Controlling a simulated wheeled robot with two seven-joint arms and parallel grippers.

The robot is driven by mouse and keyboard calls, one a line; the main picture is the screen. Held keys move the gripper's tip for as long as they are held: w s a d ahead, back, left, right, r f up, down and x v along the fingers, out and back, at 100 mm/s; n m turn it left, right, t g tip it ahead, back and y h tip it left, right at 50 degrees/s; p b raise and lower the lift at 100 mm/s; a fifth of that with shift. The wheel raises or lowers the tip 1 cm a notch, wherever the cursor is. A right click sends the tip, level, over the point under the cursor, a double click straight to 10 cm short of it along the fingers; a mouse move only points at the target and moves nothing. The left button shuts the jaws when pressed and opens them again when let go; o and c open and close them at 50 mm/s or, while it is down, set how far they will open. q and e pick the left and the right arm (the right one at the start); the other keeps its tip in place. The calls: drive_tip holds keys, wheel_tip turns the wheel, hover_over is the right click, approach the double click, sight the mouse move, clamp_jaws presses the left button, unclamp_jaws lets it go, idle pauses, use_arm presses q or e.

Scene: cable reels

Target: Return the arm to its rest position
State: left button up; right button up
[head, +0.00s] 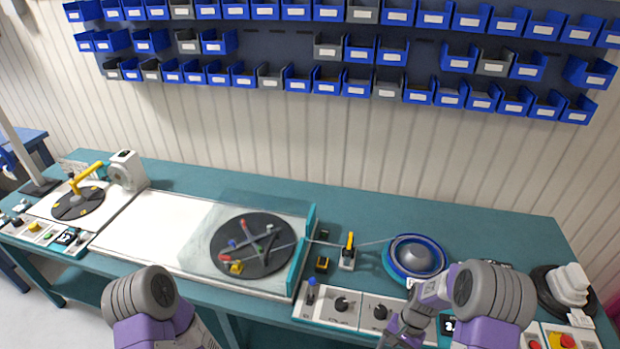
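My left arm (142,300) enters at the bottom left, in front of the bench edge; its gripper is outside the picture. My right arm (490,295) enters at the bottom right and bends left. The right gripper (402,330) is low over the front control panels, partly cut off by the lower edge. Whether its fingers are open or shut does not show, and I see nothing clearly held in it.
A blue-rimmed cable reel (415,257) stands just beyond the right gripper. A thin cable runs left past a yellow-handled device (348,252) to a dark disc (230,262). Control panels (357,310) line the front edge. Blue bins (355,82) hang on the wall.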

use_arm(q)
wheel_tip(320, 180, down, 7)
drive_tip(key=b, duration=0.6)
drive_tip(key=shift+w, duration=0.4)
use_arm(e)
drive_tip(key=s+a+f+n+t+y, duration=0.1)
drive_tip(key=s+a+f+n+t, duration=0.2)
drive_tip(key=s+a+f, duration=0.8)
wheel_tip(320, 180, down, 3)
drive_tip(key=shift+a+r+n, duration=0.2)
drive_tip(key=shift+a+n, duration=0.8)
drive_tip(key=shift+a, duration=0.1)
use_arm(q)
drive_tip(key=shift+f+b, duration=0.1)
drive_tip(key=shift+b, duration=0.2)
